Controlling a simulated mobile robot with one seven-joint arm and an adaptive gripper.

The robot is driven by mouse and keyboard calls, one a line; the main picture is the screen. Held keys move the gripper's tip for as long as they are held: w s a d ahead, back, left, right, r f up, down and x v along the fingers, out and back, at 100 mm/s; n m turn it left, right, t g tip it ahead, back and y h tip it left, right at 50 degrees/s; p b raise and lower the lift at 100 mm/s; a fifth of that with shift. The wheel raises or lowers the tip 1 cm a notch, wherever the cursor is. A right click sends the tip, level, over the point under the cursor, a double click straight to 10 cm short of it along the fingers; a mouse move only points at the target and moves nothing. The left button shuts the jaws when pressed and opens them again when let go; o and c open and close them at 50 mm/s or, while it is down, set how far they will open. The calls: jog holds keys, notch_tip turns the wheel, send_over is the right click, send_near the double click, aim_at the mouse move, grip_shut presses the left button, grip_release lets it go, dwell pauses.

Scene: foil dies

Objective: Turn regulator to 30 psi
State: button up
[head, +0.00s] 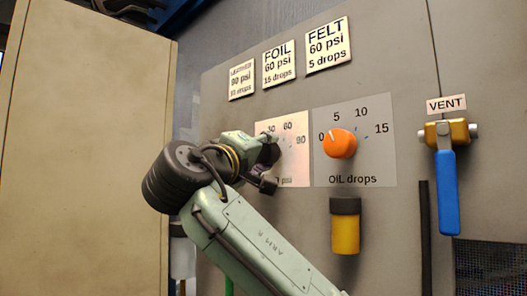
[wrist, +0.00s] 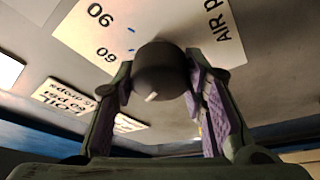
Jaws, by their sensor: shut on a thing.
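The regulator is a dark round knob (wrist: 160,68) on a pale dial plate (head: 296,155). In the wrist view the plate is upside down, with 60 and 90 left of the knob and the 30 hidden. A short white mark on the knob points down and slightly left there, away from the 60 and 90. My gripper (head: 269,166) is shut on the knob, one finger on each side; the fingers also show in the wrist view (wrist: 160,85).
An orange oil knob (head: 340,143) sits right of the regulator plate, above a yellow cylinder (head: 345,232). A blue vent lever (head: 447,190) hangs farther right. The FOIL sign (head: 279,63), reading 60 psi and 15 drops, and the FELT sign (head: 328,45) are above. A tan panel (head: 80,150) stands left.

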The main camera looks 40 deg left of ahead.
jog(key=o, duration=1.2)
jog(key=shift+c, duration=0.2)
jog(key=v, duration=0.7)
jog(key=shift+s, duration=0.3)
jog(key=shift+d+f, duration=0.1)
